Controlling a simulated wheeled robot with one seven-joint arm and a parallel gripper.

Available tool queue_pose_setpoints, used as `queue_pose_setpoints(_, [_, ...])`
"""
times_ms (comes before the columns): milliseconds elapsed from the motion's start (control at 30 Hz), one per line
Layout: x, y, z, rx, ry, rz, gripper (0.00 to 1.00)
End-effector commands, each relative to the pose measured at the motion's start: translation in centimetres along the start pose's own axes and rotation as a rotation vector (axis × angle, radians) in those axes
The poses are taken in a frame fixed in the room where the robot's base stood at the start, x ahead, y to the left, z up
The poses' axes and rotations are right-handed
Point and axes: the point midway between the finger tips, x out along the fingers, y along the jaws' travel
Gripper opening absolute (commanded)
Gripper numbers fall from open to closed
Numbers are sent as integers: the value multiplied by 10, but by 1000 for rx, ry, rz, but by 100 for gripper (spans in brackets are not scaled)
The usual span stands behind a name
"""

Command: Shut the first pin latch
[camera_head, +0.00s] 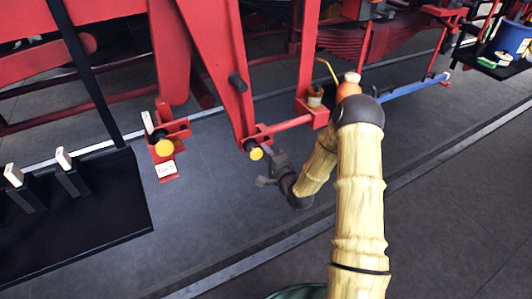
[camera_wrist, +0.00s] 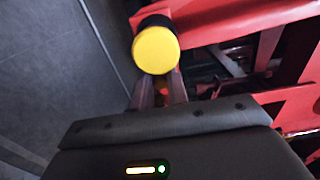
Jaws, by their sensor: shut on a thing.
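A yellow-capped black pin (camera_head: 256,153) sits at the lower end of a red link, just left of my gripper (camera_head: 268,173). In the wrist view its yellow cap (camera_wrist: 156,50) is right at my fingertips. My gripper also shows there (camera_wrist: 158,88), its two fingers close together and shut on the pin latch by the cap. The exact grip is hidden behind the cap and fingers. A second yellow-capped pin (camera_head: 164,147) stands further left on another red bracket, apart from my gripper.
A small white tag (camera_head: 166,170) on a red plate is below the left pin. A black stand (camera_head: 95,205) with upright blocks is at left. An orange oil can (camera_head: 348,88) stands behind my arm. Grey floor (camera_head: 440,220) at right is clear.

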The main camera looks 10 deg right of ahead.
Motion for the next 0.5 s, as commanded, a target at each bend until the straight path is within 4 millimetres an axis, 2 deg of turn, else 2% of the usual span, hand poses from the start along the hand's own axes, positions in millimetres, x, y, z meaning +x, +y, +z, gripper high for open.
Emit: queue_pose_setpoints(500, [0, -10, -2, -3, 4, -8, 0])
